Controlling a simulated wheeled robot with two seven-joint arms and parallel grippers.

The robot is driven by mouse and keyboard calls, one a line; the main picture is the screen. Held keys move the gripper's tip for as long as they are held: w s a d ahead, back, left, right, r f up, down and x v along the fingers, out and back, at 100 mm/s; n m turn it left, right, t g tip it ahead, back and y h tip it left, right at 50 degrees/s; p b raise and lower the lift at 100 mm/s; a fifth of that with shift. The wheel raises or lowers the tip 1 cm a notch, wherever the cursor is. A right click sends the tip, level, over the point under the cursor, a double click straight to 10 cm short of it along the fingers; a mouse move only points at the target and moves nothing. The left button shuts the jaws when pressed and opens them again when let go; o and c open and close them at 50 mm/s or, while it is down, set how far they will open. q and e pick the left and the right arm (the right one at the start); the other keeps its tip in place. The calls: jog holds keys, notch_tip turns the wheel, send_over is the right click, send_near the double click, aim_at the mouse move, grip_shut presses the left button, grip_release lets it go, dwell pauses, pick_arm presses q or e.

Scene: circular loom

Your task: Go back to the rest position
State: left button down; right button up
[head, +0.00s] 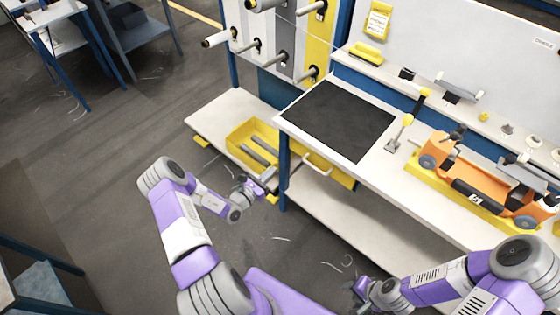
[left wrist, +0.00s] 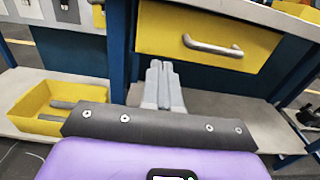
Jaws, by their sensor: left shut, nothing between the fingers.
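My left gripper (head: 262,190) is in front of the workbench's left end, beside the yellow bin on the low shelf. In the left wrist view its two grey fingers (left wrist: 160,82) are together with nothing between them, in front of the yellow drawer (left wrist: 205,32) with its grey bar handle. My right gripper (head: 360,288) is low at the bottom of the head view, near the floor in front of the bench. It is small and partly hidden by its wrist, so its fingers cannot be made out.
The workbench has a black mat (head: 338,118) and an orange machine on a yellow base (head: 410,172). A yellow bin (head: 240,150) holding grey rods sits on the low shelf (head: 205,122). A rack of pegs stands behind. Open floor (head: 120,215) lies to the left.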

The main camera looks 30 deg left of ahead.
pick_arm(q)
jog(key=shift+s, duration=0.15)
jog(key=s+d+f+m+g+h, duration=0.1)
jog(key=s+d+m+g+h, duration=0.45)
jog(key=d, duration=0.55)
jog(key=s+d+f+m+g+h, duration=0.2)
jog(key=s+d+m+g+h, duration=0.4)
jog(key=d, duration=0.5)
jog(key=s+d+f+m+g+y, duration=0.2)
jog(key=s+m+g+y, duration=0.3)
jog(key=s+m+y, duration=0.5)
jog(key=shift+f+m+y, duration=0.15)
jog(key=shift+m+y, duration=0.2)
jog(key=shift+m, duration=4.5)
jog(key=shift+g, duration=0.25)
